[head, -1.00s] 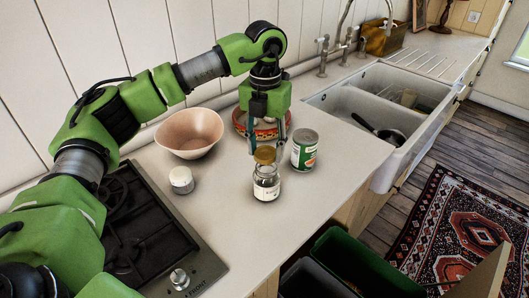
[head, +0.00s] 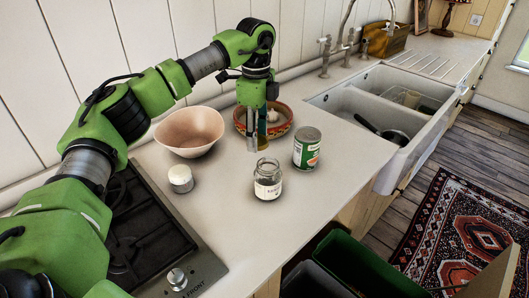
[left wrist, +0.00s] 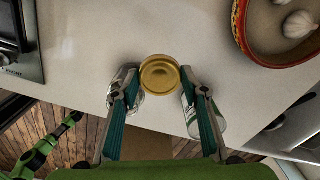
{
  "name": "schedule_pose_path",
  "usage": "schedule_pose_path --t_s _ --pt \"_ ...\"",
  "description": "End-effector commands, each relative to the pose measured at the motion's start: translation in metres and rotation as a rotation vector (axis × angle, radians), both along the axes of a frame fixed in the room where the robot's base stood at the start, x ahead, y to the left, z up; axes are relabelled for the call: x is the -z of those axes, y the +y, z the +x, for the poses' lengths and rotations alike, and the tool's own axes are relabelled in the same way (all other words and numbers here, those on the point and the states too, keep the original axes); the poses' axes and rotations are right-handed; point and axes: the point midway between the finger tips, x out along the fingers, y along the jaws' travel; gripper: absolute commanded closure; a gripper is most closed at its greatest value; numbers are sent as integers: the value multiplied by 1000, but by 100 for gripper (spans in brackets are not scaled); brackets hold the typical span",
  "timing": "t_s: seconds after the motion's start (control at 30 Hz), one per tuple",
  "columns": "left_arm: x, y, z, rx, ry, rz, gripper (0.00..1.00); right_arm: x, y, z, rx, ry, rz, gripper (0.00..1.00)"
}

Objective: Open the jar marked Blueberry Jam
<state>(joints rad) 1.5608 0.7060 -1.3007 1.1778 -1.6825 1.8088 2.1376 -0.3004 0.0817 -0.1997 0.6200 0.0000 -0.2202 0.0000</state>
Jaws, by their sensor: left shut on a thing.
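A glass jar (head: 268,183) with a white label stands upright on the counter, its mouth uncovered. The label's print is too small to read. My left gripper (head: 256,146) is behind the jar and above the counter, shut on a round gold lid, which shows between the fingertips in the left wrist view (left wrist: 160,75). In that view the jar (left wrist: 128,78) is partly hidden behind the left finger.
A green-and-white can (head: 307,149) stands right of the jar. A pink bowl (head: 189,132), a patterned bowl (head: 284,128) with garlic and a small white-lidded jar (head: 180,178) are nearby. The hob (head: 150,235) is at left, the sink (head: 345,105) at right. The counter in front of the jar is clear.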

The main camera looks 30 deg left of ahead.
Motion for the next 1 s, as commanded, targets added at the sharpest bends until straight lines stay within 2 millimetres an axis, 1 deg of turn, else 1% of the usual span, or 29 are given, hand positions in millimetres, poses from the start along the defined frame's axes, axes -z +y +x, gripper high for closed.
schedule_pose_path --t_s 0.2,0.3,0.47,0.7,1.0 --pt "39 1 -1 -12 5 1 85 -10 0 0 0 0 1 34" --pt "53 1 -1 -11 4 1 85 -12 1 0 0 0 1 34" --pt "64 1 -1 -10 2 0 85 -14 3 0 1 0 3 34" --pt "95 1 -1 -9 3 2 85 -21 3 0 1 0 4 34" --pt "99 1 0 -8 1 1 85 -19 3 0 1 0 4 34"
